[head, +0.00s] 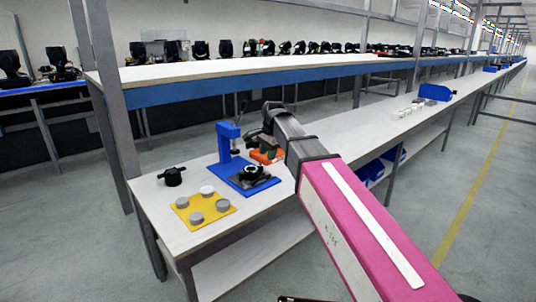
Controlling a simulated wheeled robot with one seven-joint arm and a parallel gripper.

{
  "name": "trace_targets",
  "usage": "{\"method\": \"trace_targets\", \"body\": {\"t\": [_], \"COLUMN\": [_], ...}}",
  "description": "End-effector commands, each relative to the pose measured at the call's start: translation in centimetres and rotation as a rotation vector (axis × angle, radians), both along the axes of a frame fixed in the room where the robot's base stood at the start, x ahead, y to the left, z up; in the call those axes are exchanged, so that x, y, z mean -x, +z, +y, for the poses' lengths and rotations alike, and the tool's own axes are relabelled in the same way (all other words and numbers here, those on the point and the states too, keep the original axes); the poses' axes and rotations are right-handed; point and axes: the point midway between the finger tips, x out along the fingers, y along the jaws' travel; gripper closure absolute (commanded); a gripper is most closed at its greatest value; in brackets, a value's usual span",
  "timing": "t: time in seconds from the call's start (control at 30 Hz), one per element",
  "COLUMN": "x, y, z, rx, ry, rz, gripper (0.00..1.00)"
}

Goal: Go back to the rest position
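My arm reaches from the lower right up over the workbench (285,205). My gripper (262,140) is at its far end, beside and above a blue press fixture (229,148). The fingers are dark and too small and covered to tell whether they are open or shut. A black round part (253,173) lies on the blue base of the fixture, below the gripper. An orange piece (262,157) shows just under the gripper, partly hidden by it.
A yellow plate (217,215) with several grey discs sits at the bench's near left. A black part (172,177) stands behind it. Blue bins (371,173) hang below the bench. A raised shelf (190,73) with several black lamps runs behind. The aisle floor (470,170) at right is clear.

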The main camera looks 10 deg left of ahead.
Motion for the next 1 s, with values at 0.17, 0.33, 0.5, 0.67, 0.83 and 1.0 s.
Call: {"method": "trace_targets", "body": {"t": [0.17,0.33,0.5,0.67,0.83,1.0], "x": [0.2,0.8,2.5,4.8,8.3,12.1], "y": [-1.7,-7.3,-13.5,-18.6,-23.6,-27.6], "z": [-1.7,-7.2,-13.6,-19.3,-24.9,-29.6], "rx": [0.011,0.048,0.087,0.121,0.148,0.167], "ry": [0.023,0.109,0.225,0.337,0.459,0.576], "rz": [-0.001,0.0,0.005,0.015,0.03,0.046], "gripper": [0.62,0.62,0.62,0.62,0.62,0.62]}}
